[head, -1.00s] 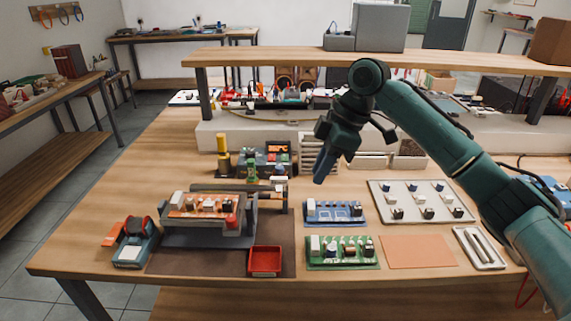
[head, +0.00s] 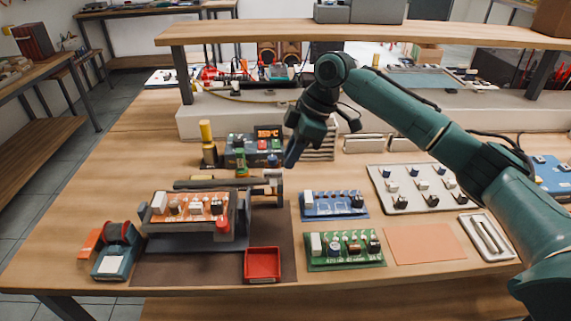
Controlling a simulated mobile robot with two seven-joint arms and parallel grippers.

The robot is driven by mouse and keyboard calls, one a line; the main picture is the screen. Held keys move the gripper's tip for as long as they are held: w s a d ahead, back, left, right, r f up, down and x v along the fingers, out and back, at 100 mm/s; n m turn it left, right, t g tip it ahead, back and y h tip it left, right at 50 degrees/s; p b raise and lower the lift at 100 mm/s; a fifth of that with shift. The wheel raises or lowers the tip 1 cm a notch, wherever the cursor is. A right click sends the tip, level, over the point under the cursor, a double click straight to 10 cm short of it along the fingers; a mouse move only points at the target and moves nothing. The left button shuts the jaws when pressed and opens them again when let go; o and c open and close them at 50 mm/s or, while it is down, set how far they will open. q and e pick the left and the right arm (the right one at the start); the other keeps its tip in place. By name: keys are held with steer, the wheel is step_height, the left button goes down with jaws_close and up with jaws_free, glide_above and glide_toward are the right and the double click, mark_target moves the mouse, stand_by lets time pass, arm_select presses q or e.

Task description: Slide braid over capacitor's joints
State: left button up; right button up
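My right gripper (head: 292,149) hangs above the back middle of the bench, its blue fingertips pointing down. I see it side-on, so the gap between its fingers is unclear, and I see nothing in it. An orange circuit board (head: 172,213) with several components sits in a dark holder (head: 190,243) at the front left, left of and nearer than the gripper. Which component is the capacitor is too small to tell, and its joints are not visible. My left gripper is not in view.
A red tray (head: 263,264) lies on the dark mat. A blue board (head: 333,204) and a green board (head: 345,251) lie to its right, beside an orange pad (head: 424,244). A station with a lit display (head: 268,134) and a yellow-handled tool (head: 207,143) stand behind. A raised shelf (head: 300,33) spans the back.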

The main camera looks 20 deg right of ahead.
mark_target(273, 172)
steer(key=shift+x, duration=1.8)
steer(key=shift+c, duration=0.6)
jaws_close()
